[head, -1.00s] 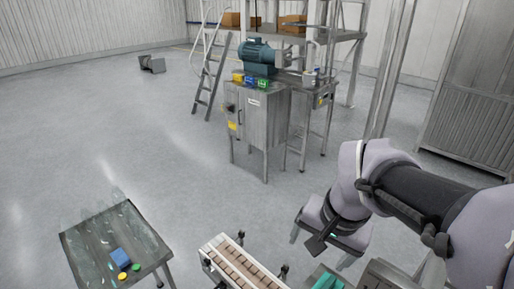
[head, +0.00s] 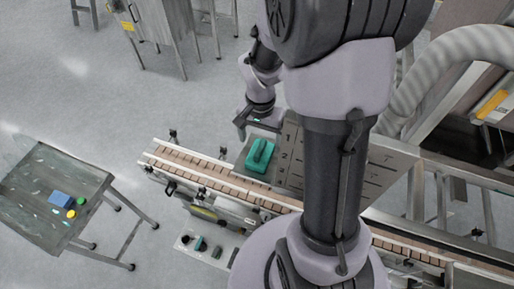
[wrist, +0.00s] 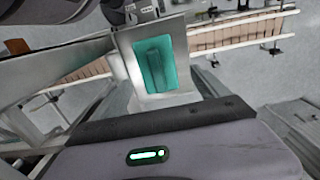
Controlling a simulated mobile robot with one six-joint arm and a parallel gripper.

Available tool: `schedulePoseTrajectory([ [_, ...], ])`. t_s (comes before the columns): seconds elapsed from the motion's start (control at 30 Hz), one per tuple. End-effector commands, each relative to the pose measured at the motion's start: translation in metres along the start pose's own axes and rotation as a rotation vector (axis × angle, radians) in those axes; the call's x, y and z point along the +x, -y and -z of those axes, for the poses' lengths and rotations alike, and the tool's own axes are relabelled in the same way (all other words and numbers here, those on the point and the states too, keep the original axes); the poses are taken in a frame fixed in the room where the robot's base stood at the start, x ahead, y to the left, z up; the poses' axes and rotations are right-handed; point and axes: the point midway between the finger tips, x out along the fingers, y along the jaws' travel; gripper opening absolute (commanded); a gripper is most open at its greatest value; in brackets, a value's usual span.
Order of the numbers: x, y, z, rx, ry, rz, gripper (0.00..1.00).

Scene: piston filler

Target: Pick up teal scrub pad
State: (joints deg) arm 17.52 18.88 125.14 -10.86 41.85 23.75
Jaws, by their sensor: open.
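The teal scrub pad (head: 259,155) lies on a small grey metal ledge (head: 238,168) beside the conveyor, a raised grip along its top. In the wrist view the pad (wrist: 155,63) lies ahead of my gripper body, its whole top face showing on the bare metal plate (wrist: 178,100). My gripper (head: 258,122) is open and empty in the head view, just beyond the pad in the picture and apart from it. Its fingertips are small and partly hidden there.
The conveyor (head: 200,172) with brown slats runs past the ledge, with rails and knobs. A grey panel (head: 292,150) stands close to the pad's right. A side table (head: 35,215) at left holds a blue block (head: 60,199) and small yellow and green pieces.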

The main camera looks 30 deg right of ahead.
Motion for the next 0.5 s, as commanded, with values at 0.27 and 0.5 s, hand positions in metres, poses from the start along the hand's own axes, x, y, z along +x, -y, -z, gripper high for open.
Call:
schedulePoseTrajectory([
  [0.27,0.048,-0.002,-0.005,-0.001,0.002,-0.001,0.85],
  [0.5,0.055,-0.002,-0.004,0.0,-0.002,0.001,0.85],
])
